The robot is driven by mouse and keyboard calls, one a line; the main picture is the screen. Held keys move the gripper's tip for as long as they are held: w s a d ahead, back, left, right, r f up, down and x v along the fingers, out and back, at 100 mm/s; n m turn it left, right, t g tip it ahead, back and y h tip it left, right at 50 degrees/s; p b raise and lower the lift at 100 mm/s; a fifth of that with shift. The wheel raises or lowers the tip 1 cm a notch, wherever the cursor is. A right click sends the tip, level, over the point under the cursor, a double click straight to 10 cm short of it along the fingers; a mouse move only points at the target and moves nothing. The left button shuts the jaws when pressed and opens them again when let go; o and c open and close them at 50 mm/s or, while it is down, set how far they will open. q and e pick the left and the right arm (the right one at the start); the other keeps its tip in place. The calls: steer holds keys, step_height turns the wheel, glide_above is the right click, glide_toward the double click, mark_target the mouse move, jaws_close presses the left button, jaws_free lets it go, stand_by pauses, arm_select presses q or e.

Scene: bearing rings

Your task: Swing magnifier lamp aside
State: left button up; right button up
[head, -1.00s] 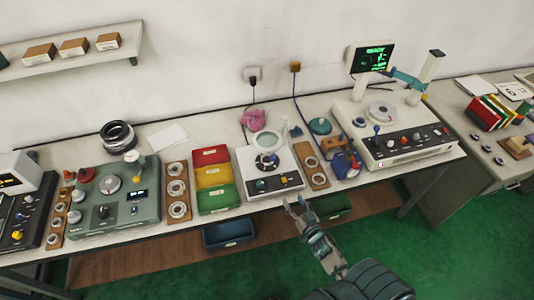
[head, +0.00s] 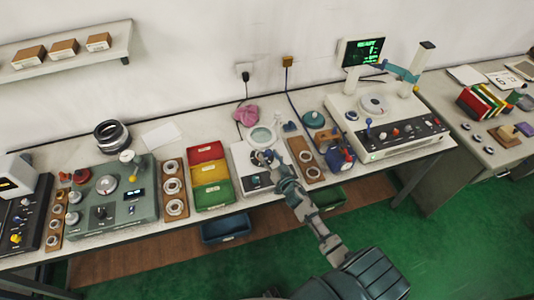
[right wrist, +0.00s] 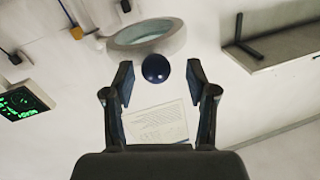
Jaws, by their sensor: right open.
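The magnifier lamp's pale round ring with a glassy lens (head: 262,136) stands over the white instrument (head: 241,160) in the middle of the bench. It also shows in the right wrist view as a grey-white ring (right wrist: 172,43). A round dark blue knob (right wrist: 156,68) shows just below the ring there. My right gripper (head: 265,158) is over the white instrument, just in front of the ring, and hides part of the instrument. In the right wrist view its two fingers (right wrist: 160,85) are apart, with the knob between or just beyond their tips; contact cannot be told. My left gripper is not in view.
Red, yellow and green bins (head: 210,172) stand left of the instrument. A wooden ring board (head: 306,160) and a blue-and-red device (head: 340,153) stand to the right. A large white machine with a green-lit screen (head: 361,51) is farther right. A wall shelf (head: 67,61) hangs upper left.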

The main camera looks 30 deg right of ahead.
steer(key=shift+w+d, duration=0.1)
steer(key=shift+w, duration=0.75)
steer(key=shift+w+d+f, duration=0.1)
steer(key=shift+w+d, duration=0.05)
steer(key=shift+d, duration=0.05)
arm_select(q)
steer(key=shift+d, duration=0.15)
arm_select(e)
steer(key=shift+d, duration=0.1)
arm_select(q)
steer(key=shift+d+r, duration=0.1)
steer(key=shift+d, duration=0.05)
arm_select(e)
steer(key=shift+c, duration=0.2)
jaws_close()
steer(key=shift+a, duration=0.25)
